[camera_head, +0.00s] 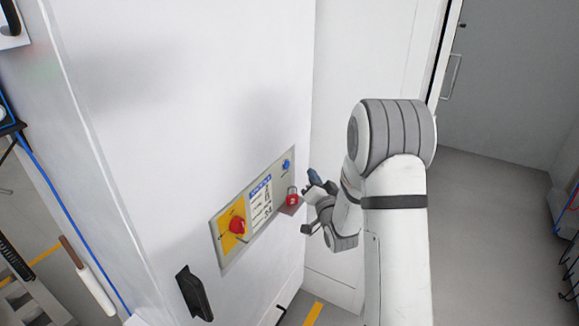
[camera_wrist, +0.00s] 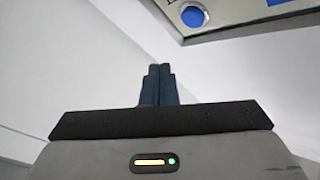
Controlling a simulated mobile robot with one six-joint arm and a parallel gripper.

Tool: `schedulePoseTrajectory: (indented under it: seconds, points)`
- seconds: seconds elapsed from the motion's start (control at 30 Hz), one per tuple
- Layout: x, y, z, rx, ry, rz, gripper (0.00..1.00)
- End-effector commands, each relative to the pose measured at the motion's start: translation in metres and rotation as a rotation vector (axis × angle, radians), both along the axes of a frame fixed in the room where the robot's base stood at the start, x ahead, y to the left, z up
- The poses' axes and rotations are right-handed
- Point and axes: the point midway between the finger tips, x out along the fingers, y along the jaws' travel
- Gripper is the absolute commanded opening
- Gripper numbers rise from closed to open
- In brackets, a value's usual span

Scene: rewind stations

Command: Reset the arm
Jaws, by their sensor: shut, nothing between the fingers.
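My arm stands at the right of the head view, its forearm bent toward the white cabinet. My gripper (camera_head: 310,175) is in front of the cabinet, close to the right end of the control panel (camera_head: 225,262). In the wrist view my gripper (camera_wrist: 158,70) shows its dark fingers shut together with nothing between them. The panel carries a red knob on a yellow plate (camera_head: 237,226), a printed label (camera_head: 261,203) and a blue knob (camera_head: 286,165).
The white cabinet (camera_head: 190,90) fills the left and middle. A black handle (camera_head: 193,293) sticks out low on its face. A grey door (camera_head: 515,80) stands at the back right, with open grey floor (camera_head: 490,240) before it. A blue cable (camera_head: 62,205) runs down at left.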

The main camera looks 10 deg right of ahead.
Motion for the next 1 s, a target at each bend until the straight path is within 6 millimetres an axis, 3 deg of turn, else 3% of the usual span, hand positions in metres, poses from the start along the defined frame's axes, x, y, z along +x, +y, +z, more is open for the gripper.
schedulePoseTrajectory:
  seconds: [0.17, 0.37, 0.57, 0.77, 1.0]
  points:
    - [0.0, 0.0, 0.001, -0.003, 0.004, -0.001, 0.0]
    - [-0.004, -0.001, 0.017, -0.086, 0.11, -0.031, 0.0]
    - [-0.031, -0.006, 0.038, -0.253, 0.359, -0.075, 0.0]
    - [-0.086, -0.01, 0.052, -0.403, 0.626, -0.073, 0.0]
    - [-0.183, -0.009, 0.067, -0.546, 0.946, 0.005, 0.0]
